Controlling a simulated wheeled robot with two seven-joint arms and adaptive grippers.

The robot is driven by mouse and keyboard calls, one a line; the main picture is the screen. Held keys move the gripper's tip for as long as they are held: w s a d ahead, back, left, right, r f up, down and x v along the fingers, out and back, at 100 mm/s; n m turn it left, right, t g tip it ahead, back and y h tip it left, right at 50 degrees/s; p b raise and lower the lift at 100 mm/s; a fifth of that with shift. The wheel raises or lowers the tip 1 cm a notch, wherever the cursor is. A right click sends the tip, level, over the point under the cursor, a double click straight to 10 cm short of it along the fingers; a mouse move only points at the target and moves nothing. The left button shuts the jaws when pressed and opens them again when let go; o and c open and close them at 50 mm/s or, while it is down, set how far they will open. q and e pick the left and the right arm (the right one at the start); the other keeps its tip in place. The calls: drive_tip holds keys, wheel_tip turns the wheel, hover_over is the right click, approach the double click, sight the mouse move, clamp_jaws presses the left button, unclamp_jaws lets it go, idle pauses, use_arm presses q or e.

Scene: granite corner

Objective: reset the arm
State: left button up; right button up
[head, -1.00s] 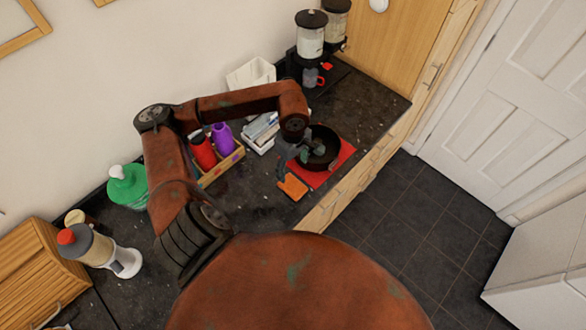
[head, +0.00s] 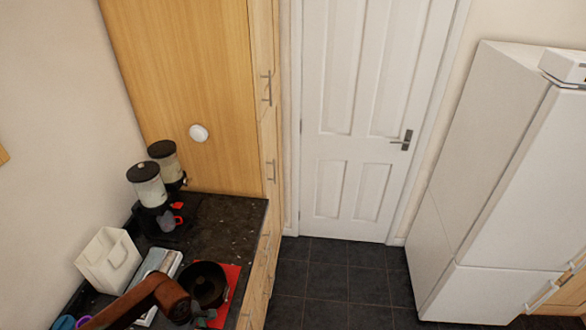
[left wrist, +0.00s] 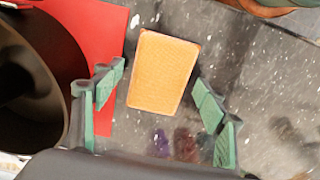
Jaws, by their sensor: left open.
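My left arm (head: 150,298) comes in from the lower left in the head view. Its gripper is mostly cut off at the bottom edge there. In the left wrist view my left gripper (left wrist: 158,84) is open, with its green-padded fingers spread wide. An orange-yellow rectangular sponge-like block (left wrist: 163,72) lies on the dark counter, seen between the fingers and not gripped. A dark round pan (left wrist: 38,85) is beside the left finger on a red mat (left wrist: 108,25). The pan (head: 209,283) and mat (head: 233,278) also show in the head view. My right gripper is out of view.
A white container (head: 108,258) and dispensers (head: 148,186) stand at the back of the granite counter (head: 225,222). A tall wooden cabinet (head: 185,90) closes its far end. The tiled floor (head: 340,275) is clear before the white door (head: 350,200).

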use_arm(q)
drive_tip(key=shift+r, duration=0.2)
drive_tip(key=shift+a+r, duration=0.1)
drive_tip(key=shift+r, duration=0.55)
